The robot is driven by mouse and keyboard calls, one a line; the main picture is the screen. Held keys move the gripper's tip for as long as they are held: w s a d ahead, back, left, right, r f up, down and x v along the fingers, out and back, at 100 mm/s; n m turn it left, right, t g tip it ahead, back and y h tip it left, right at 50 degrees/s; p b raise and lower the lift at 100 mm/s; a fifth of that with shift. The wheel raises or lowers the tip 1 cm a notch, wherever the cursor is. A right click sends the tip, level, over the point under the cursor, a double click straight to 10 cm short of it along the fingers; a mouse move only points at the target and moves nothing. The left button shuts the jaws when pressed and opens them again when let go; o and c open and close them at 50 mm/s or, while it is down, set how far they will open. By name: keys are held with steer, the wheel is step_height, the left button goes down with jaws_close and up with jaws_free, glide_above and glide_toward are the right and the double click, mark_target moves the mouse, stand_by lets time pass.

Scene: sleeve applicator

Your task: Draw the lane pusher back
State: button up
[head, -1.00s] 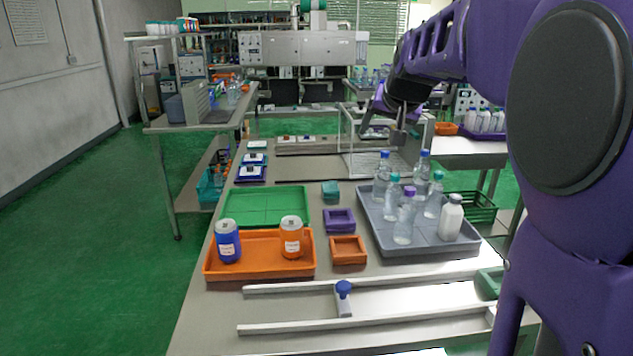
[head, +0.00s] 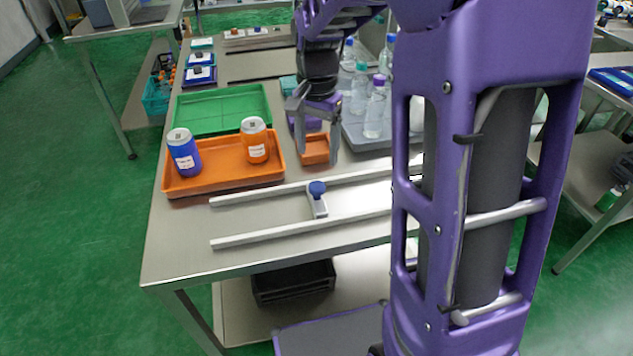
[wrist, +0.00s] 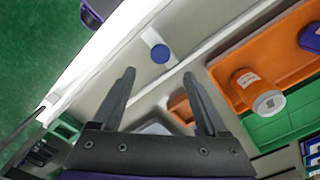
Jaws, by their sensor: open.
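The lane pusher (head: 319,206) is a pale block with a round blue knob on top. It stands between two pale rails (head: 291,188) near the table's front edge. Its blue knob (wrist: 160,54) also shows in the wrist view, ahead of and between my fingertips. My gripper (head: 318,158) is open and empty, pointing down above the small orange tray, behind the far rail. In the wrist view my gripper (wrist: 158,75) shows its two fingers spread apart, with the knob beyond them and untouched.
An orange tray (head: 225,182) holds a blue can (head: 184,152) and an orange can (head: 256,140); a green tray (head: 222,108) lies behind it. A small orange tray (head: 315,149) is close under my gripper. Bottles stand in a grey tray (head: 355,137) to the right.

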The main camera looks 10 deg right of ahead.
mark_target(317, 185)
step_height(317, 185, down, 9)
steer(key=shift+f+b, duration=0.2)
steer(key=shift+b, duration=0.55)
jaws_close()
stand_by(0.9)
